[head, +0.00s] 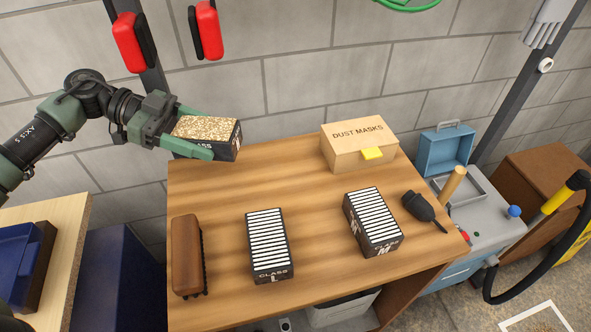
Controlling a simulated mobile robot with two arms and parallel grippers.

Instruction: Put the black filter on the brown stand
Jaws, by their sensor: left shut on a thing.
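My left gripper (210,132) is shut on a black filter (225,146) with a speckled tan top and white lettering on its side. The green fingers lie along two sides of it. The filter is at the back left corner of the brown wooden bench (215,185); I cannot tell how far above the top it is. No separate brown stand is clear; the bench is the main brown support. Two other black filters with white striped tops, one at the middle (268,245) and one to the right (372,222), rest on the bench. My right gripper is not in view.
A brown brush (186,255) lies at the bench's left edge. A dust mask box (358,145) stands at the back, and a dark hand tool (424,210) lies at the right. Bare wood shows between the back left and the striped filters. Red-and-black holders (131,42) hang above.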

